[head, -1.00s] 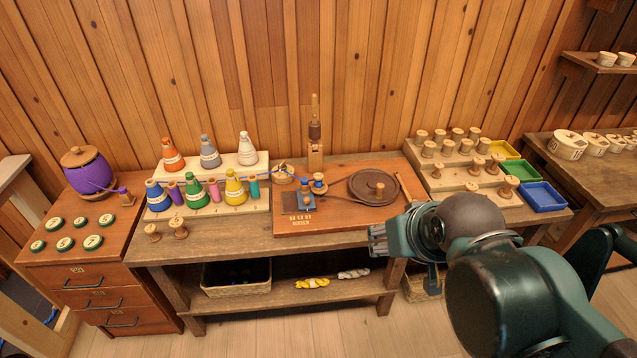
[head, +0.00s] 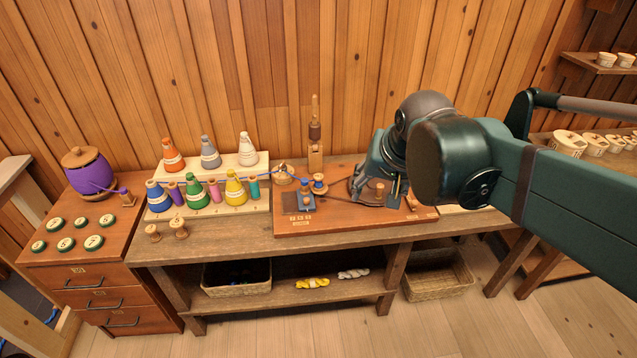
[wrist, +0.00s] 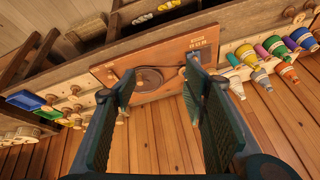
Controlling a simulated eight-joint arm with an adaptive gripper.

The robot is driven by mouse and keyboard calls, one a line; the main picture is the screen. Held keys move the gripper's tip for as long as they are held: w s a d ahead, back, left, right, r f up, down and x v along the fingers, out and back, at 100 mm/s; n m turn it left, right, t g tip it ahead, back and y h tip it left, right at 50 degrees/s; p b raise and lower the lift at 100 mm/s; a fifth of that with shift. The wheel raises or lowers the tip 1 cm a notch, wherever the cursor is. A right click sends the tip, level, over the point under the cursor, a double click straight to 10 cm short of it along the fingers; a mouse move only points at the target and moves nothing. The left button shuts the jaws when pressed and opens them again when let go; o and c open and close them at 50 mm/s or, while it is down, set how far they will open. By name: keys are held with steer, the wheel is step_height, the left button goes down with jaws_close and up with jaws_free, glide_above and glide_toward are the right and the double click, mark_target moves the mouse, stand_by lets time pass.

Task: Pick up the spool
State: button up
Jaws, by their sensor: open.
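Several spools are in view, and I cannot tell which one the task means. Blue-wound spools (head: 319,184) stand on the wooden winding board (head: 348,220). Two bare wooden spools (head: 180,228) stand at the bench's left front. Bare spools on the right rack are hidden by my arm in the head view, but several show at the left of the wrist view (wrist: 74,91). My gripper (wrist: 160,80) is open and empty, its fingers spread above the board. In the head view it is over the board's right part, partly covering the round wheel (wrist: 149,79).
Coloured thread cones (head: 235,188) and small spools stand on a stepped rack to the left. A post (head: 315,140) rises behind the board. Baskets (head: 236,280) are below the bench.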

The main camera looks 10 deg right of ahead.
steer(key=w+a+m+g, duration=0.1)
steer(key=w+a+m, duration=0.15)
steer(key=w, duration=0.95)
steer(key=m+g+p, duration=0.2)
steer(key=m+g, duration=0.2)
steer(key=m, duration=0.7)
glide_above(318, 176)
steer(key=f, duration=2.3)
steer(key=shift+s+f, duration=0.15)
steer(key=shift+s, duration=0.05)
steer(key=shift+w+a+f+g, duration=0.1)
steer(key=shift+w+f+g, duration=0.2)
steer(key=shift+f, duration=0.25)
steer(key=shift+f, duration=1.3)
steer(key=shift+f, duration=0.1)
